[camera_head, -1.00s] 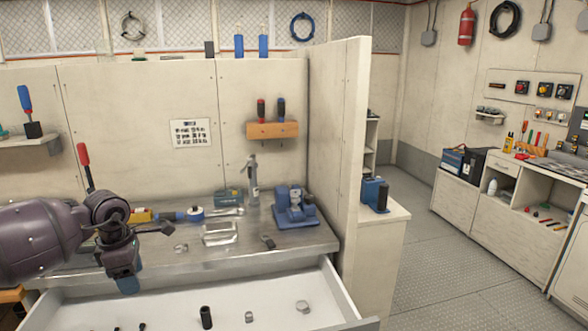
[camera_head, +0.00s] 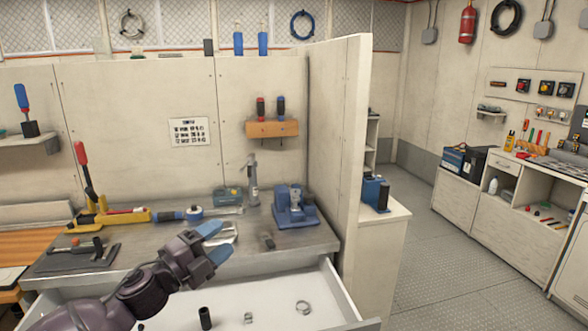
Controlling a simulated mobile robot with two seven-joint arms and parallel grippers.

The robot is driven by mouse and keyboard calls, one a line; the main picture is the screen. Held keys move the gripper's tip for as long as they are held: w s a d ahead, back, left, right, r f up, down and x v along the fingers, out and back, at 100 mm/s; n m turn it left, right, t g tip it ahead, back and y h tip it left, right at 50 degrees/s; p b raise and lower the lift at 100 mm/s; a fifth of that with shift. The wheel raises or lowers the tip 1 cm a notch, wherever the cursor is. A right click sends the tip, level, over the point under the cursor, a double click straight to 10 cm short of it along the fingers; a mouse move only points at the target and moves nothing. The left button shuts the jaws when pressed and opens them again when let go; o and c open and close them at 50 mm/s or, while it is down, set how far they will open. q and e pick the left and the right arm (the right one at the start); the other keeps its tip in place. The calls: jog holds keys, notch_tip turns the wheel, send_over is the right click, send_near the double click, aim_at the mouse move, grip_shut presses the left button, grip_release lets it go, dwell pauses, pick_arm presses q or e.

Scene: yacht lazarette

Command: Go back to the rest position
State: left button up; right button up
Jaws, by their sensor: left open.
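My left gripper (camera_head: 217,242) is in the head view, over the front edge of the workbench (camera_head: 130,245) and the open drawer (camera_head: 270,290). My left arm comes up from the lower left and covers part of the drawer. My right gripper is not in view.
A blue device (camera_head: 295,208) stands at the bench's right end, beside a partition (camera_head: 345,150). A yellow tool (camera_head: 110,217) with a red handle lies at the back left. The drawer holds a black cylinder (camera_head: 205,318) and metal rings (camera_head: 303,307). Open floor (camera_head: 430,240) lies right.

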pick_arm(q)
jog(key=s+a+f+n+y, duration=0.4)
jog(key=s+f+n+y, duration=0.1)
jog(key=f+n, duration=0.4)
jog(key=s+a+f+n+y, duration=0.4)
jog(key=s+f+n+y, duration=0.1)
jog(key=f+n, duration=0.45)
jog(key=s+a+f+n+g+y, duration=0.1)
jog(key=s+a+f+n+y, duration=0.1)
jog(key=s+f, duration=0.5)
jog(key=s+a+f+n+g+y, duration=0.2)
jog(key=s+f+n, duration=0.2)
jog(key=s+f, duration=0.4)
jog(key=s, duration=0.5)
jog(key=shift+s+f, duration=0.3)
jog(key=shift+s, duration=0.05)
jog(key=shift+n, duration=0.25)
jog(key=shift+g, duration=0.3)
jog(key=shift+c, duration=0.3)
